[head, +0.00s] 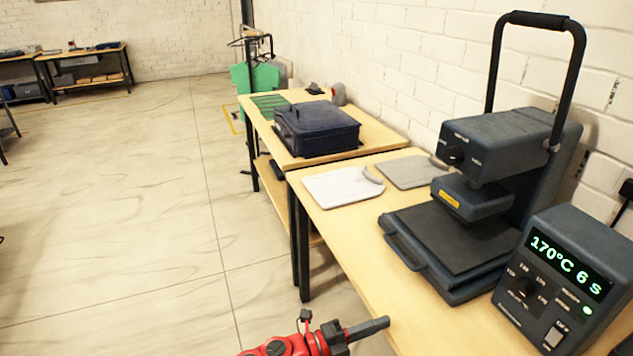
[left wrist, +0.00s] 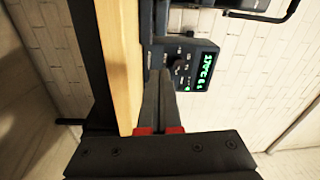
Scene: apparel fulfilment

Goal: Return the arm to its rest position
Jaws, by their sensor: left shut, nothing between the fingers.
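My left gripper (head: 368,328) is red and black and comes in at the bottom of the head view. Its grey fingers are shut with nothing between them, beside the front edge of the near table (head: 350,270). In the left wrist view the shut gripper (left wrist: 160,85) points along the table's wooden edge (left wrist: 122,60), with the control box (left wrist: 195,70) beyond it. My right gripper shows in neither view.
A heat press (head: 460,240) with a tall handle stands on the near table. Its control box (head: 560,280) reads 170°C 6 s. A white folded item (head: 340,187) and a grey one (head: 410,172) lie behind. A dark case (head: 315,130) sits on the farther table. Open floor (head: 130,220) lies left.

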